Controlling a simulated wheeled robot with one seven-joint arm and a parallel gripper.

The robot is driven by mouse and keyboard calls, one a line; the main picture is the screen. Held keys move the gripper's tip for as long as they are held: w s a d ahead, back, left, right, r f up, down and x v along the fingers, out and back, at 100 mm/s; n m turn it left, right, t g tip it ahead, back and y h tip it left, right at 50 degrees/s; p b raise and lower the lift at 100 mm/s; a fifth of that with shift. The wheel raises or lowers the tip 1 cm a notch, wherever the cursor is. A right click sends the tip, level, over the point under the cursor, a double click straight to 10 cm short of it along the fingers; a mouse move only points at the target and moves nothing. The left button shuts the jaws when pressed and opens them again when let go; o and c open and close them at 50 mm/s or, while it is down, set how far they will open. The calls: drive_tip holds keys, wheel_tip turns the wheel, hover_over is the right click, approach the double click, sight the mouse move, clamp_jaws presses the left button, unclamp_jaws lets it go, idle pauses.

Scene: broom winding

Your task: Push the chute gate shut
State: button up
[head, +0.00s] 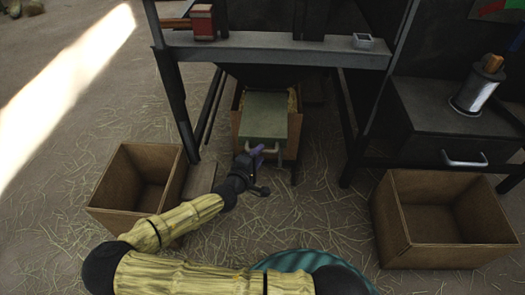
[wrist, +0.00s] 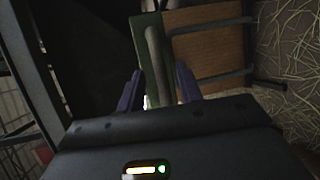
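The chute gate is a flat green panel (head: 264,115) in the head view. It sticks out from under the dark bench over a straw-filled wooden box, with a pale bar handle on its front edge. My gripper (head: 256,152), with purple fingers, is at this handle, on its left part. In the wrist view the gate (wrist: 150,85) shows as a narrow green face with the handle (wrist: 153,45) running along it. My gripper (wrist: 158,88) is open there, one finger on each side of the gate's face and handle. Contact cannot be told.
Empty wooden boxes stand on the floor at left (head: 140,185) and right (head: 440,220). Bench legs flank the gate. A dark drawer cabinet (head: 450,125) stands at right, bearing a metal canister (head: 478,88). A red block (head: 203,22) sits on the shelf bar. Straw-strewn floor lies open between the boxes.

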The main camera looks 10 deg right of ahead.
drive_tip(key=shift+x, duration=1.5)
drive_tip(key=shift+c, duration=0.3)
clamp_jaws()
